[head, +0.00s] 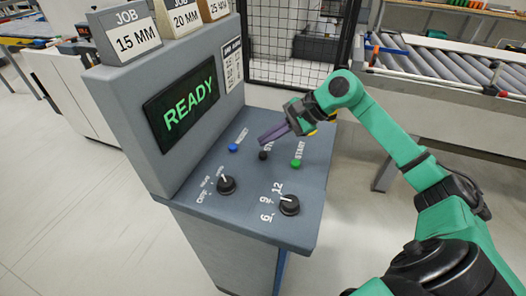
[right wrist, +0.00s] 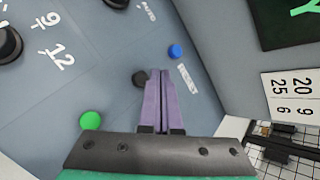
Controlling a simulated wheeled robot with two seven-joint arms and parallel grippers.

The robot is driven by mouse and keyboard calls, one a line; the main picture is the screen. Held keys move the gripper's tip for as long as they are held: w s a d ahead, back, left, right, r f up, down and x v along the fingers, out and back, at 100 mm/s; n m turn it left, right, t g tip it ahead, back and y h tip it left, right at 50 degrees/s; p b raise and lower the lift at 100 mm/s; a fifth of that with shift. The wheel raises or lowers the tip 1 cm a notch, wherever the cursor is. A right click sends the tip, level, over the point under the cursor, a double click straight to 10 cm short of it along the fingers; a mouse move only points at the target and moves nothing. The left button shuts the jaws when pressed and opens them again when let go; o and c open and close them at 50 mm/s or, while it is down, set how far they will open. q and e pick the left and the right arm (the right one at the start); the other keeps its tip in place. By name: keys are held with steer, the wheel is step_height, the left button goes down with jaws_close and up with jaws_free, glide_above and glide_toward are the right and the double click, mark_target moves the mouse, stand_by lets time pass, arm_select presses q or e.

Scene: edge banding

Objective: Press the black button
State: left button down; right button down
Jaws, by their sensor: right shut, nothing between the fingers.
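The black button (head: 263,155) sits on the sloped grey panel between a blue button (head: 233,148) and a green button (head: 296,163). In the right wrist view the black button (right wrist: 140,79) shows just left of the fingertips, partly hidden by them. My right gripper (head: 264,138) has purple fingers that are shut and empty. They point down toward the panel close to the black button; I cannot tell whether they touch it. The fingers also show in the right wrist view (right wrist: 158,76). My left gripper is not in view.
Two black knobs (head: 226,185) and (head: 289,205) stand on the near part of the panel. A screen (head: 182,105) reading READY is on the upright face. Job blocks (head: 131,37) stand on top. A roller conveyor (head: 440,65) and mesh fence (head: 292,40) are behind.

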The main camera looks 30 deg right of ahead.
step_height(320, 180, up, 4)
steer(key=shift+f+p, duration=0.2)
steer(key=shift+p, duration=0.6)
